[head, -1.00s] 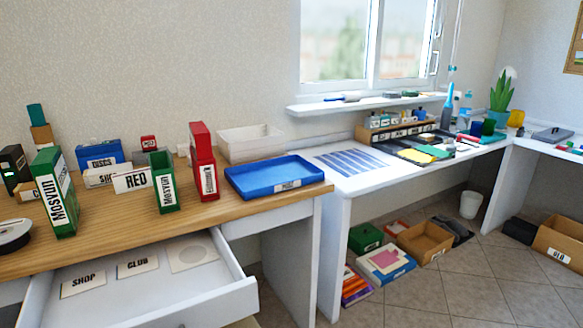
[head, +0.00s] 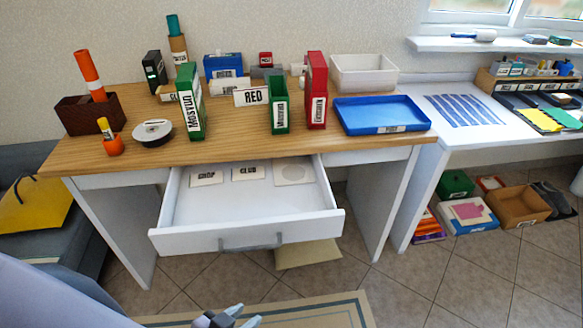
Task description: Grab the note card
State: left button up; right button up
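In the head view, a white drawer (head: 250,212) stands pulled out under the wooden desk. In it lie a card marked SHOP (head: 206,178), a card marked CLUB (head: 248,173) and a pale card with a round mark (head: 292,171). A white card marked RED (head: 253,97) stands upright on the desk. No card is marked as a note, so I cannot tell which is the note card. My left gripper (head: 246,315) is at the bottom edge, below and in front of the drawer, with its fingers apart and nothing between them. My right gripper is not in view.
The wooden desk (head: 350,150) holds green and red boxes, a blue tray (head: 381,114), a white bin (head: 363,73) and a disc spindle (head: 152,132). The drawer handle (head: 250,244) juts forward. Tiled floor and a rug (head: 300,312) are in front.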

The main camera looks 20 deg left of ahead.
aim_at(259, 95)
jog(key=u, duration=0.9)
